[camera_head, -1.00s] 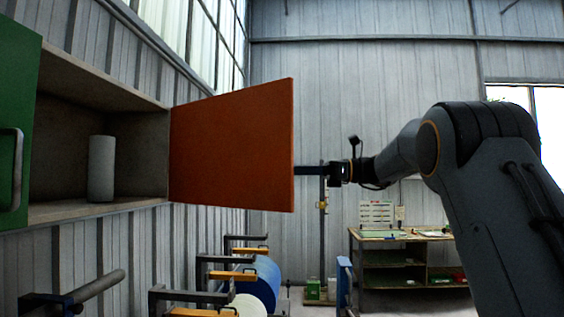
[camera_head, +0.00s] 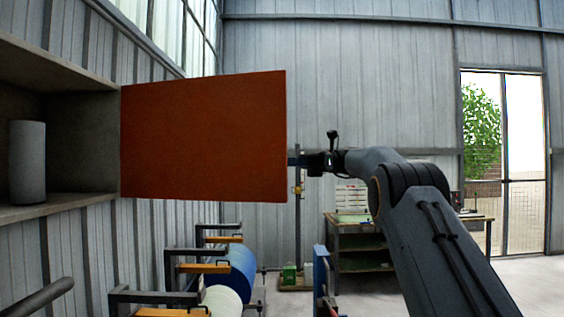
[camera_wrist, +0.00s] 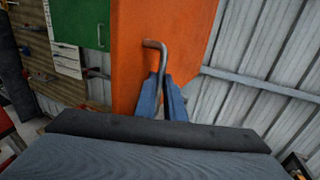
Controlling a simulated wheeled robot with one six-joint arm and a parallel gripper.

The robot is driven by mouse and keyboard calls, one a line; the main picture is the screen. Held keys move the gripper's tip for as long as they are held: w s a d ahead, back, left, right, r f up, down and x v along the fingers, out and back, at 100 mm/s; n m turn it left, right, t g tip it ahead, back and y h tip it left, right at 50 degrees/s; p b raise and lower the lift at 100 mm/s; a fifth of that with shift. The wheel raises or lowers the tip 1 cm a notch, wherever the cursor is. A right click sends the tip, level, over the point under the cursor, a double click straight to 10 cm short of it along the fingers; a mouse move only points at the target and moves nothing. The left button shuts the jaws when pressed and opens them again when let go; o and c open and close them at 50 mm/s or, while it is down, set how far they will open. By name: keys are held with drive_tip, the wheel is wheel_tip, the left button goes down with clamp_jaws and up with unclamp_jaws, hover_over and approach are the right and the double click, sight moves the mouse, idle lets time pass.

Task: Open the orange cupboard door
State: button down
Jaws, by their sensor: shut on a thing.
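The orange cupboard door (camera_head: 203,137) stands wide open, swung out to the right of the open cupboard (camera_head: 82,150). In the wrist view the orange door (camera_wrist: 135,60) fills the middle, with a bent grey metal handle (camera_wrist: 158,48) on it. My gripper (camera_wrist: 165,92) has its blue fingers on either side of the handle's shaft and is shut on it. In the head view my gripper (camera_head: 292,161) is at the door's right edge, and its fingertips and the handle are hidden behind the door. A grey cylinder (camera_head: 28,162) stands inside the cupboard.
A green door (camera_wrist: 80,22) shows beside the orange one in the wrist view. Below are racks with a blue roll (camera_head: 236,272) and a white roll (camera_head: 222,300). A workbench (camera_head: 350,246) stands farther back, with bare floor at right.

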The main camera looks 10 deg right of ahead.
drive_tip(key=shift+w+a, duration=0.1)
drive_tip(key=shift+a, duration=0.15)
drive_tip(key=c, duration=2)
unclamp_jaws()
drive_tip(key=shift+a+f, duration=0.1)
drive_tip(key=shift+a, duration=0.25)
drive_tip(key=shift+o, duration=0.8)
drive_tip(key=shift+a+f, duration=0.1)
drive_tip(key=shift+a, duration=0.5)
drive_tip(key=shift+d, duration=0.85)
